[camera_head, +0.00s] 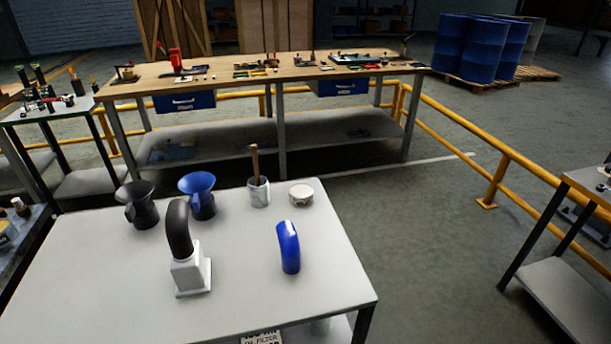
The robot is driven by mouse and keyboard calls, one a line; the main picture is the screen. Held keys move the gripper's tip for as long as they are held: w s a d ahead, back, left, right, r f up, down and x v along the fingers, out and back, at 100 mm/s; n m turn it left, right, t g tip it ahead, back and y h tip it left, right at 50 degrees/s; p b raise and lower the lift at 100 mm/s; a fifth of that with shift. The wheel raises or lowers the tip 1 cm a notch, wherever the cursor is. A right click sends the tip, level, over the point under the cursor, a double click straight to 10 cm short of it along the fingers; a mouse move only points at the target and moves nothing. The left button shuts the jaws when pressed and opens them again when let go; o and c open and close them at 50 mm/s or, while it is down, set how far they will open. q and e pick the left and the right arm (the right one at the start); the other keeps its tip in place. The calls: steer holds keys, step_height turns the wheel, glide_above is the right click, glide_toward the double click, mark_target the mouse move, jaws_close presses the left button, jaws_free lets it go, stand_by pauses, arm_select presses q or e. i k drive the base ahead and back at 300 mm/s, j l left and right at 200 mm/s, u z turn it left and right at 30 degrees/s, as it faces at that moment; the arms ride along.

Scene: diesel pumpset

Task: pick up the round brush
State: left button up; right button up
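A wooden handle (255,162) stands nearly upright in a pale cup (259,194) near the far edge of the near table. It may be the round brush; its lower end is hidden inside the cup, so I cannot see any bristles. Neither of my grippers is in view.
The near grey table (300,290) also holds a round tin (301,195), a blue funnel-shaped part (201,197), a black one (138,207), a black elbow (180,228) on a white base (190,274) and a blue elbow (289,250). A yellow rail (448,125) runs beyond.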

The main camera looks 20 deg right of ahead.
mark_target(254, 151)
steer(key=l+z, duration=0.3)
steer(key=z, duration=0.15)
steer(key=l+z, duration=0.35)
steer(key=z, duration=0.15)
steer(key=i+l+z, duration=0.1)
steer(key=l+z, duration=0.2)
steer(key=z, duration=0.15)
steer(key=i+l+u, duration=0.1)
steer(key=i+l, duration=1.05)
steer(key=i+u, duration=0.2)
steer(key=u, duration=0.25)
steer(key=i+u, duration=0.15)
steer(key=u, duration=0.25)
steer(key=i+u, duration=0.2)
steer(key=u, duration=0.25)
steer(key=i+l+u, duration=0.1)
steer(key=u, duration=0.3)
steer(key=i+u, duration=0.15)
steer(key=u, duration=0.3)
steer(key=i+l+u, duration=0.15)
steer(key=u, duration=0.3)
steer(key=i+l+u, duration=0.15)
steer(key=u, duration=0.25)
steer(key=i+l+u, duration=0.1)
steer(key=u, duration=0.35)
